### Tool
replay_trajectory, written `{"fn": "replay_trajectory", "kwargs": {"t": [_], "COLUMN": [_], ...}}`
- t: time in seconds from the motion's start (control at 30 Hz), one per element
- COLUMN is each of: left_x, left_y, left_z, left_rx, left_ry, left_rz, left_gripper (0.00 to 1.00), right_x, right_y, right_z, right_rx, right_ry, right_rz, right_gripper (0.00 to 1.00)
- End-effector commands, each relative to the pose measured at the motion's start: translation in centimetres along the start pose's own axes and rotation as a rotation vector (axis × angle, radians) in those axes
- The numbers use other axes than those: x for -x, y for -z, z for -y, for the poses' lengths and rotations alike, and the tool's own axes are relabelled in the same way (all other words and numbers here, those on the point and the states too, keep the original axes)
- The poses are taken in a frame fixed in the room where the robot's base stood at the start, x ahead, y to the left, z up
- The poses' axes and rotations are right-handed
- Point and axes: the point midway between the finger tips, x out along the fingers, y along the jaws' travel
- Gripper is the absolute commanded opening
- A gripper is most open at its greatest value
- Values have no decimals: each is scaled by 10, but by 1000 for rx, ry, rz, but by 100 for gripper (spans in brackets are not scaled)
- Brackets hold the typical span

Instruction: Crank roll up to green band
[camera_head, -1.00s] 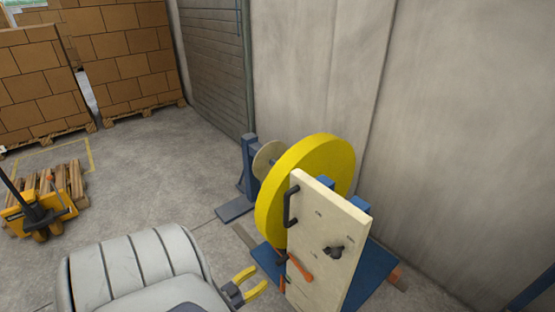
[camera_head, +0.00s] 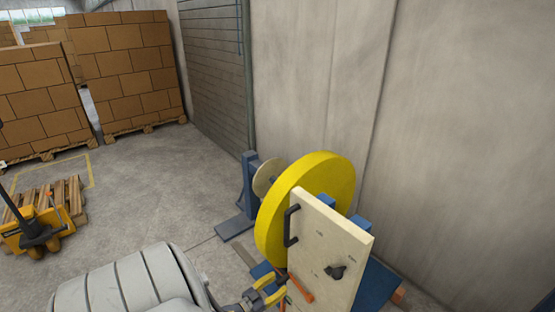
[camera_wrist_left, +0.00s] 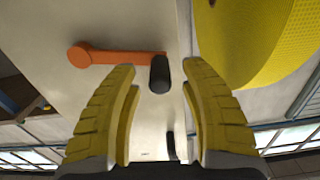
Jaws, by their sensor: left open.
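A large yellow roll (camera_head: 312,190) stands behind a cream panel (camera_head: 330,245) on a blue stand; it also shows at the upper right of the left wrist view (camera_wrist_left: 255,40). An orange crank arm (camera_head: 299,288) is on the panel's face. In the left wrist view the crank (camera_wrist_left: 110,55) ends in a black knob (camera_wrist_left: 160,75). My left gripper (camera_head: 279,284) is open, its yellow fingers on either side of the knob, with gaps showing. No green band is visible. My right gripper is out of view.
The panel also carries a black handle (camera_head: 291,225) and a dark knob (camera_head: 335,271). A blue post with a pale disc (camera_head: 267,177) stands behind the roll. A concrete wall (camera_head: 440,130) rises behind.

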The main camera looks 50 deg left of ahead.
Motion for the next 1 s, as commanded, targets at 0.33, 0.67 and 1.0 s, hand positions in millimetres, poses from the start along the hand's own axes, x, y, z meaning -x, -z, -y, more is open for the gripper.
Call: {"fn": "replay_trajectory", "kwargs": {"t": [0.33, 0.67, 1.0], "left_x": [0, 0, -1], "left_y": [0, 0, 1], "left_z": [0, 0, -1], "left_rx": [0, 0, -3], "left_ry": [0, 0, -2], "left_rz": [0, 0, -1], "left_gripper": [25, 0, 0], "right_x": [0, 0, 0], "right_y": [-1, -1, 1], "right_z": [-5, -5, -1], "right_rx": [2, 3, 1], "right_ry": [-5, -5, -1], "right_rz": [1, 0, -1], "right_gripper": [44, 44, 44]}}
